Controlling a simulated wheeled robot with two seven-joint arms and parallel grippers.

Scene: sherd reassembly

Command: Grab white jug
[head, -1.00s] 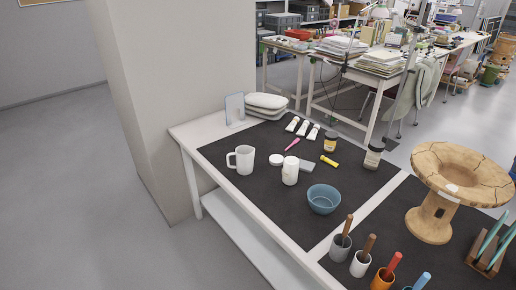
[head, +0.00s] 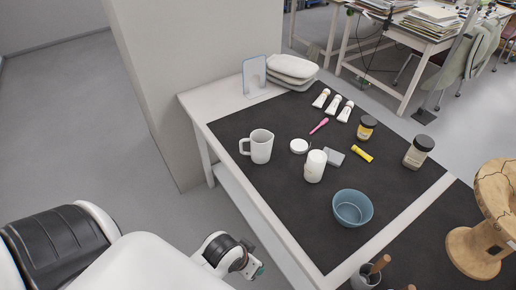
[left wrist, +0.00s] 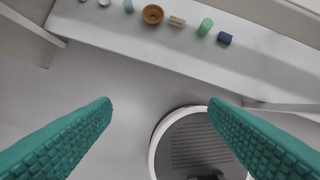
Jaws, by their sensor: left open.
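The white jug (head: 261,147), with a handle on its left side, stands upright on the dark mat near the left end of the table. My left gripper (head: 254,266) is at the bottom of the head view, in front of the table's near edge and well apart from the jug. In the left wrist view its two teal fingers (left wrist: 160,108) are wide apart, with nothing between them. The jug is not in the left wrist view. My right gripper is not in view.
A white cylindrical container (head: 315,166) stands right of the jug, with a white round lid (head: 299,146) and grey block (head: 334,156) nearby. A blue bowl (head: 352,208) is closer to me. A pillar (head: 195,90) rises behind the table's left end. The left wrist view shows an orange bowl (left wrist: 153,14).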

